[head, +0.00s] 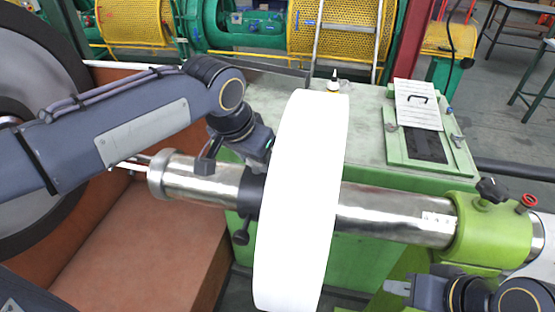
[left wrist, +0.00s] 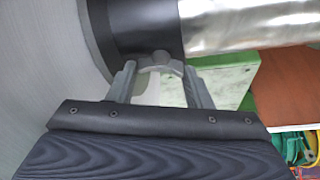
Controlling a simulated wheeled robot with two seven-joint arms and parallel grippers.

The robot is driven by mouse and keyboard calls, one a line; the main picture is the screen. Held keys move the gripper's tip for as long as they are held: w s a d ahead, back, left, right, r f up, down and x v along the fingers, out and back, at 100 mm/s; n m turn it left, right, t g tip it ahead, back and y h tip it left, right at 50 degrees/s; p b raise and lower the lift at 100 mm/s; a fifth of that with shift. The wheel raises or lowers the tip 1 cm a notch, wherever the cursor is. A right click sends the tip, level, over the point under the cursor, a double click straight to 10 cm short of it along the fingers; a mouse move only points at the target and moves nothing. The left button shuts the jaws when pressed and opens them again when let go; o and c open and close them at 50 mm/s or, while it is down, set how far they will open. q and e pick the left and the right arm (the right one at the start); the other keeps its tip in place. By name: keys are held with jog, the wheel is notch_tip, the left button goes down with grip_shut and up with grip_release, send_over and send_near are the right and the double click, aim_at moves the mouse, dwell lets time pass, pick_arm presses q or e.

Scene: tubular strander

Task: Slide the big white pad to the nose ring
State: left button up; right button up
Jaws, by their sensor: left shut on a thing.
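The big white pad (head: 300,200) is a thick upright disc around a shiny steel shaft (head: 395,215). A black collar (head: 249,198) sits against its left face. In the left wrist view the pad's pale face (left wrist: 40,60) is at left, beside the collar (left wrist: 140,25). My left gripper (left wrist: 162,82) is shut on a grey lug (left wrist: 160,62) of the collar; in the head view it (head: 258,168) is left of the pad. A green ring-like clamp (head: 490,232) holds the shaft's right end; a steel ring (head: 157,173) caps its left end. I cannot tell which is the nose ring. My right gripper (head: 398,287) is at lower right, its jaws unclear.
A green cabinet (head: 365,140) stands behind the shaft, with a small white bottle (head: 333,82) and a hatch (head: 418,105) on top. A dark knob (head: 240,237) hangs below the collar. Bare shaft lies on both sides of the pad.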

pick_arm(q)
jog(key=o, duration=1.4)
jog(key=v, duration=0.8)
